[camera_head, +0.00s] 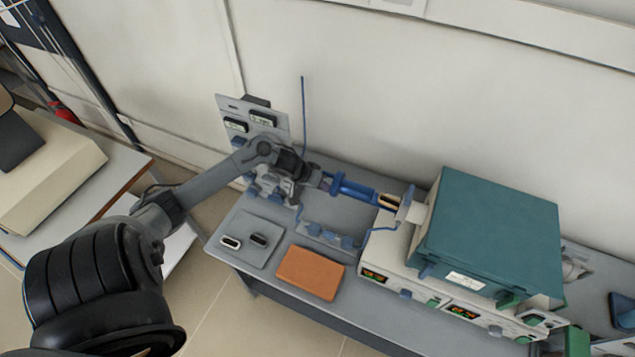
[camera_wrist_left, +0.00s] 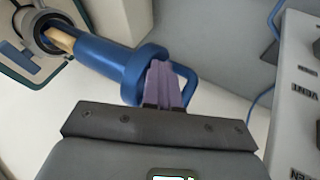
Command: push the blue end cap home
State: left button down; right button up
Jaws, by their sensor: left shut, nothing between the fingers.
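The blue end cap (camera_head: 352,188) is a long blue cylinder lying level to the left of the teal furnace (camera_head: 490,225). A short tan length (camera_head: 388,201) shows between the cap and the pale flange at the furnace's tube end (camera_head: 405,204). In the left wrist view the cap (camera_wrist_left: 105,62) has a wide collar and a loop handle at its near end. Its tan part (camera_wrist_left: 60,38) reaches into a grey round opening (camera_wrist_left: 38,30). My left gripper (camera_head: 320,181) is shut and empty. Its purple fingers (camera_wrist_left: 168,82) overlap the collar's outer face; I cannot tell whether they touch. My right gripper is out of view.
An orange pad (camera_head: 310,273) and a grey mat (camera_head: 245,239) lie on the bench front. A small panel (camera_head: 250,122) and a thin upright blue rod (camera_head: 303,110) stand behind my wrist. Low blue holders (camera_head: 330,236) sit below the cap.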

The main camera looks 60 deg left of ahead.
pick_arm(q)
jog(key=w+d+p, duration=0.1)
jog(key=w+d, duration=0.2)
jog(key=d, duration=0.2)
jog(key=w+d+p, duration=0.2)
jog(key=w+d, duration=0.2)
jog(key=d, duration=0.1)
jog(key=w+d+p, duration=0.2)
jog(key=w+d, duration=0.1)
jog(key=d, duration=0.2)
jog(key=shift+w+d+r, duration=0.1)
jog(key=shift+w+d, duration=0.1)
jog(key=shift+w, duration=0.2)
jog(key=shift+w+d, duration=0.35)
jog(key=shift+d, duration=0.25)
